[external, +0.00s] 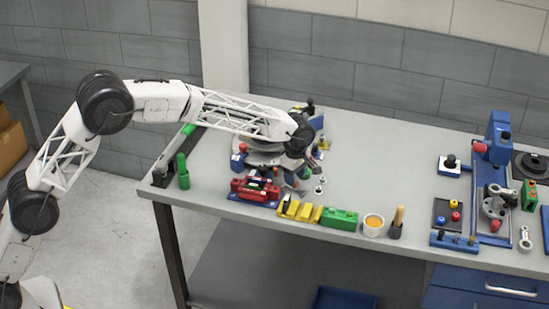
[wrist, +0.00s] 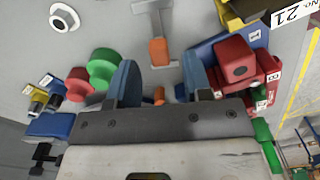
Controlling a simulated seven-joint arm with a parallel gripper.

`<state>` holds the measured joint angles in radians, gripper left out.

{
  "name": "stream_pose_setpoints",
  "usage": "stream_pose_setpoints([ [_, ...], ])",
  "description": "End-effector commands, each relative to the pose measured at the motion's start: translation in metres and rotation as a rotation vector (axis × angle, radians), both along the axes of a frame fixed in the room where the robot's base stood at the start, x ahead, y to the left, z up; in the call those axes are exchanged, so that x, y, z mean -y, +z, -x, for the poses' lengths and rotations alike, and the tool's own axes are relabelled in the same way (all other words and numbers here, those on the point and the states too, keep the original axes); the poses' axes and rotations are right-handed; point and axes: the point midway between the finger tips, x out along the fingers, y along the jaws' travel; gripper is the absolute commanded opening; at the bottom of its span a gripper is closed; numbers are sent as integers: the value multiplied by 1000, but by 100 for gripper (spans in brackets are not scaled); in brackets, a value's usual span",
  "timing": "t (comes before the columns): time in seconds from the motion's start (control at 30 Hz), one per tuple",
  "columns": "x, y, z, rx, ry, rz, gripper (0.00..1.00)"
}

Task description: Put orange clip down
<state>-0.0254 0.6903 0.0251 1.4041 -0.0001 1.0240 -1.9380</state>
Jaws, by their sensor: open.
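My gripper (wrist: 158,68) is open, its two blue-grey fingers apart. An orange block-like piece (wrist: 158,52), likely the orange clip, shows between and just beyond the fingertips on a grey metal part. Neither finger visibly touches it. A second small orange bit (wrist: 159,95) shows lower down between the fingers, mostly hidden. In the external view my gripper (external: 312,160) is low over the cluttered fixture near the middle of the bench, and the clip cannot be made out clearly there.
A green knob (wrist: 103,68) and a red knob (wrist: 78,84) stand left of the fingers; a red block (wrist: 238,62) is close on the right.

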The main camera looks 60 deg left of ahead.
Motion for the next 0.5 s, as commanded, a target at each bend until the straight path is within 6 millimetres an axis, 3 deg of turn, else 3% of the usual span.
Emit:
stream_pose_setpoints([
  [0.5,0,80,0,3,0,0,46],
])
